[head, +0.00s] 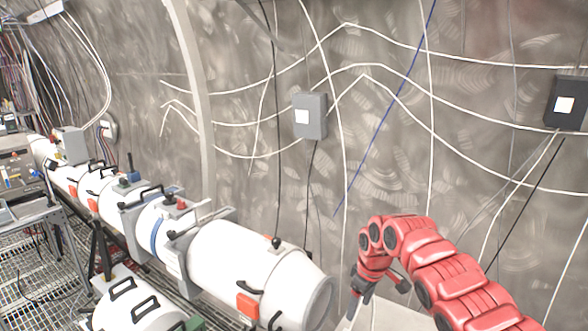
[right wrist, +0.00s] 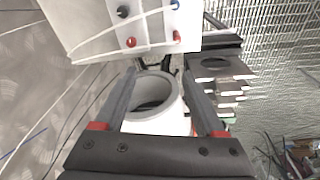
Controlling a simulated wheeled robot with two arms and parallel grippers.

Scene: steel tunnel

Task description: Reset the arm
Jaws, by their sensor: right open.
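My right arm (head: 440,265) is red with black joints and comes in from the lower right, bent over in front of the wall. My right gripper (head: 358,292) hangs below the bend, to the right of the white pipe's near end, partly cut off from clear sight. In the right wrist view its two dark fingers (right wrist: 160,78) are spread apart with nothing held between them. The round open end of a white cylinder (right wrist: 155,98) shows beyond and between the fingers. My left gripper is not in view.
A long white pipe (head: 235,260) with black handles and orange-red blocks runs along the wall. A white panel (right wrist: 110,30) with red, black and blue knobs lies beyond the fingertips. Grey boxes (head: 310,116) and cables are on the wall. A metal grating floor (head: 60,290) is at left.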

